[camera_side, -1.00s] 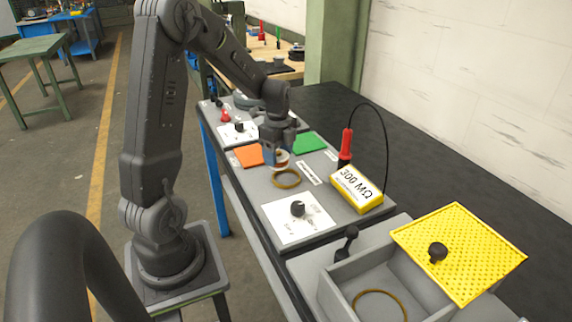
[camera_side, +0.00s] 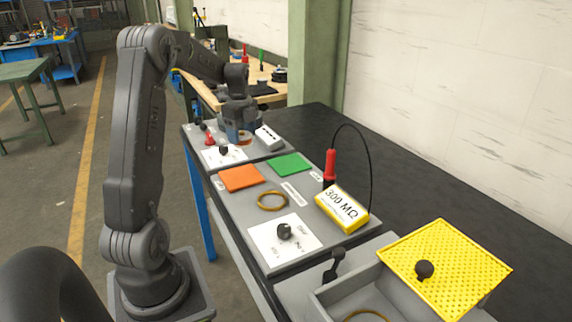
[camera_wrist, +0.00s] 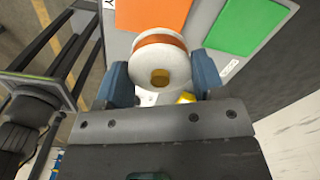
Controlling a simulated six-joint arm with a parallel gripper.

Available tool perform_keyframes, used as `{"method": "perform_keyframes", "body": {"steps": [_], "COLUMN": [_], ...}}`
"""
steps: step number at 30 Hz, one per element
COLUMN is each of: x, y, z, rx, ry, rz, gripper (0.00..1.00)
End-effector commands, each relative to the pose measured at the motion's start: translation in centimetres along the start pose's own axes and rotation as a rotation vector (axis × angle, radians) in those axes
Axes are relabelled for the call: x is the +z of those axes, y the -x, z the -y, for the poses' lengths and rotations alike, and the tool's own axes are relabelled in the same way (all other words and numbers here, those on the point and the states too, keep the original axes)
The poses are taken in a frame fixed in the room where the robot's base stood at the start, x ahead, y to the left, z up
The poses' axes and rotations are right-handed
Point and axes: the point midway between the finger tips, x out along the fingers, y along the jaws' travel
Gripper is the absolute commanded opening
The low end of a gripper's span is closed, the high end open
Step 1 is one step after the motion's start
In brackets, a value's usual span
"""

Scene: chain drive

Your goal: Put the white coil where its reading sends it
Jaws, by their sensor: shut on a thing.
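My gripper (camera_side: 238,134) is shut on the white coil (camera_wrist: 160,52), a white spool with an orange winding, held between blue fingertips in the wrist view. In the side view the coil is mostly hidden by the gripper, above the far end of the bench. The yellow meter (camera_side: 342,208) reads 300 MΩ. The orange pad (camera_side: 241,178) and the green pad (camera_side: 289,164) lie bare on the grey panel. The orange pad also shows in the wrist view (camera_wrist: 155,14), with the green pad (camera_wrist: 247,27) to its right.
A brass ring (camera_side: 272,207) lies on the panel near a white dial plate with a black knob (camera_side: 285,231). A red probe (camera_side: 329,168) stands by the meter. A perforated yellow lid (camera_side: 455,262) is over the near box. A small white box (camera_side: 269,137) is right of my gripper.

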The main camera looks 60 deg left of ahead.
Motion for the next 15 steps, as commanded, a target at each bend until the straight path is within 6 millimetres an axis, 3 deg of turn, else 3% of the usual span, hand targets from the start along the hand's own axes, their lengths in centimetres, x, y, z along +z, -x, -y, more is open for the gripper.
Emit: {"method": "perform_keyframes", "body": {"steps": [1,6,15], "x": [0.6,1.9,2.1], "y": [-0.1,-0.2,-0.8], "z": [1.5,5.1,7.8], "rx": [-0.001,-0.001,-0.001], "ry": [-0.007,-0.023,-0.039], "rz": [0.0,0.0,0.0], "gripper": [0.28,0.28,0.28]}}
